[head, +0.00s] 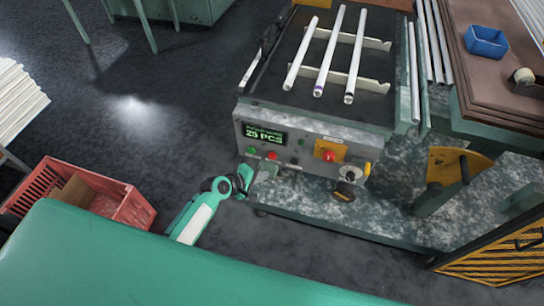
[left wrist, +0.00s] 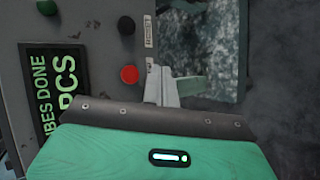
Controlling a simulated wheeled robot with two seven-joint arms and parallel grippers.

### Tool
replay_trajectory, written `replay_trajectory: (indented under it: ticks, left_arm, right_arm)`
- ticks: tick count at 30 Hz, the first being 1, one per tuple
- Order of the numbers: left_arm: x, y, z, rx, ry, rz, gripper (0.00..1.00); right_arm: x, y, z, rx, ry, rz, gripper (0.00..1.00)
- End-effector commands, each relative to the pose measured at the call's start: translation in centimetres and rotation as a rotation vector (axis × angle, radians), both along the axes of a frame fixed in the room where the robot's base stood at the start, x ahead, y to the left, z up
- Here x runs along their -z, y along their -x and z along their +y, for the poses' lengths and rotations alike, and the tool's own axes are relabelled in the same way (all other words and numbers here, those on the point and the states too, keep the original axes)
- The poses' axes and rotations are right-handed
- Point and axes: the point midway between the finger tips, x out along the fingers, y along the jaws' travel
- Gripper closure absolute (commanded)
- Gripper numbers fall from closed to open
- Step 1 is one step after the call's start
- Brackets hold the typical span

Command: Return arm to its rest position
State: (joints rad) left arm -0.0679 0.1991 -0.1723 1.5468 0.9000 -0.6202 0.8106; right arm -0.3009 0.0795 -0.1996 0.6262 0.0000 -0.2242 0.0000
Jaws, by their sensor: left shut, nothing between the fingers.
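My left arm comes up from the lower left in the head view. The panel's display (head: 264,134) reads "25 PCS". My right gripper is not in view.
Glass tubes (head: 328,52) lie on the machine's rack. A red crate (head: 125,205) stands on the floor at left. A blue bin (head: 486,41) sits on a brown table at right. A yellow-and-black striped panel (head: 495,258) is at lower right.

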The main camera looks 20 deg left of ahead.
Motion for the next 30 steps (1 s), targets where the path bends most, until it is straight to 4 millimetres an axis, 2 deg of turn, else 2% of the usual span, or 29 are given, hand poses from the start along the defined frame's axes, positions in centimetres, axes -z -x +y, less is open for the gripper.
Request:
replay_trajectory:
  ticks: [15,17,20,23,24,27,29,30]
  left_arm:
    - [0.0,0.0,0.0,0.0,-0.001,0.001,1.0]
    - [1.4,0.5,0.3,0.002,-0.03,0.009,1.0]
    - [5.5,2.3,1.2,0.019,-0.126,0.035,1.0]
    - [11.5,5.7,2.6,0.065,-0.278,0.074,1.0]
    - [14.0,7.4,3.2,0.095,-0.346,0.09,1.0]
    - [19.8,12.3,4.7,0.19,-0.512,0.133,1.0]
    - [23.0,15.7,5.4,0.261,-0.604,0.157,1.0]
    - [24.9,18.1,5.9,0.315,-0.662,0.173,1.0]
  right_arm:
    - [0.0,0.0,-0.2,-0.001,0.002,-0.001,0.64]
    - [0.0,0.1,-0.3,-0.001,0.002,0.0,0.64]
    - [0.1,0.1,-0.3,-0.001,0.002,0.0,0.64]
    - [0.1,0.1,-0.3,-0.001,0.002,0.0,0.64]
    - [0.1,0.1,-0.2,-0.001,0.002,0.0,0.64]
    - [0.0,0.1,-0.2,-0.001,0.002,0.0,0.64]
    - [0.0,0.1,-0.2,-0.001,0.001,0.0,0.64]
    - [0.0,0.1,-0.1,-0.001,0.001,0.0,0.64]
